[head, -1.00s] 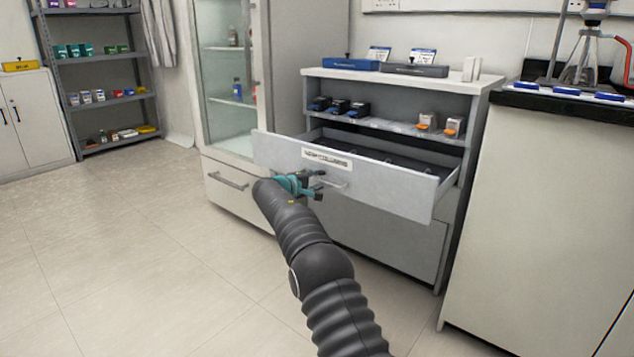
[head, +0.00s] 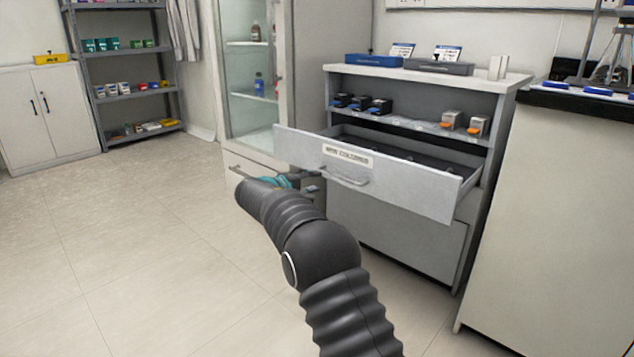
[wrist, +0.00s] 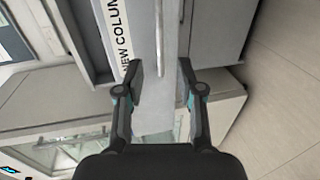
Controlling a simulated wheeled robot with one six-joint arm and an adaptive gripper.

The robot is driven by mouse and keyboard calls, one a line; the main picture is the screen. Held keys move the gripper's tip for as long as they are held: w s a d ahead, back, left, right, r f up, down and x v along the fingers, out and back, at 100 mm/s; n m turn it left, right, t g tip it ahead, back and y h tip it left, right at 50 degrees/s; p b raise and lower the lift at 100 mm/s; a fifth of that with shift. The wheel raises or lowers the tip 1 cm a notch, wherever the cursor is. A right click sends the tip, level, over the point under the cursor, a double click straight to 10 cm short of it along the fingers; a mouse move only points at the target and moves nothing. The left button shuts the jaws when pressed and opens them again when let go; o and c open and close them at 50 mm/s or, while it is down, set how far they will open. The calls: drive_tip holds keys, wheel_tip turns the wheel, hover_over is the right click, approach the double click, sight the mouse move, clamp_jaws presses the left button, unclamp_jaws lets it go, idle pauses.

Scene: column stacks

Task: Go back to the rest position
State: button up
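My gripper (wrist: 160,72) is open in the wrist view, its two fingers apart with nothing held between them. In the head view my gripper is mostly hidden behind my own arm, in front of and just below the left part of the open drawer. The drawer front (head: 400,180) is grey, with a bar handle (head: 342,176) and a label that reads as new columns. The drawer stands pulled out of the grey cabinet.
A glass-door cabinet (head: 252,90) stands left of the drawer cabinet. A tall bench (head: 550,200) with a black top stands at the right. Shelving (head: 125,80) and a white cupboard (head: 48,115) are at the back left. The tiled floor (head: 130,230) at the left is clear.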

idle(0.3)
drive_tip(key=s+f+n+g+y, duration=0.1)
drive_tip(key=s+f+g+y, duration=0.15)
drive_tip(key=f, duration=0.75)
drive_tip(key=s+d+f+g, duration=0.2)
drive_tip(key=s+d+g, duration=0.1)
drive_tip(key=s, duration=0.5)
drive_tip(key=s+d+r+m+y+p, duration=0.2)
drive_tip(key=s+d+r, duration=0.3)
drive_tip(key=s, duration=1)
drive_tip(key=s+d+r+m+y+p, duration=0.3)
drive_tip(key=s+d+r+m, duration=0.2)
drive_tip(key=s, duration=1)
drive_tip(key=s+d+r+m+y+p, duration=0.3)
drive_tip(key=s+r, duration=0.6)
drive_tip(key=s, duration=0.7)
drive_tip(key=d, duration=0.2)
drive_tip(key=shift+d+r+m, duration=0.25)
drive_tip(key=shift+d+m, duration=0.05)
drive_tip(key=shift+d, duration=0.1)
drive_tip(key=shift+g, duration=0.25)
drive_tip(key=shift+a, duration=0.1)
